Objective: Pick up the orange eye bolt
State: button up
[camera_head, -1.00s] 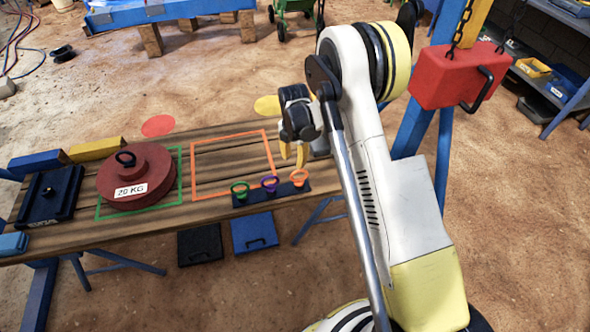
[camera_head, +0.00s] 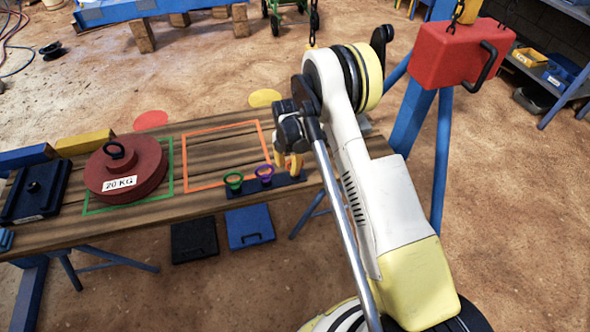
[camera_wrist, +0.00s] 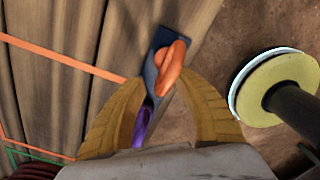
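The orange eye bolt (camera_wrist: 170,68) shows in the wrist view on the end of a small dark rack, just ahead of my gripper. My gripper (camera_wrist: 181,85) has its two yellow fingers spread apart, with the bolt's ring near the gap between their tips. I see no finger closed on the ring. In the head view my gripper (camera_head: 288,164) is at the right end of the rack (camera_head: 244,190) and hides the orange bolt. The purple eye bolt (camera_head: 265,174) and green eye bolt (camera_head: 233,181) stand on the rack to its left.
A red 20 KG weight (camera_head: 126,170) sits in a green outline on the wooden table (camera_head: 150,215). An empty orange outline (camera_head: 225,150) lies beside it. A red block (camera_head: 455,56) hangs from chains at the right. A blue stand (camera_head: 410,120) is near my arm.

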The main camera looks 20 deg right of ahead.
grip_shut()
jog(key=shift+r, duration=0.1)
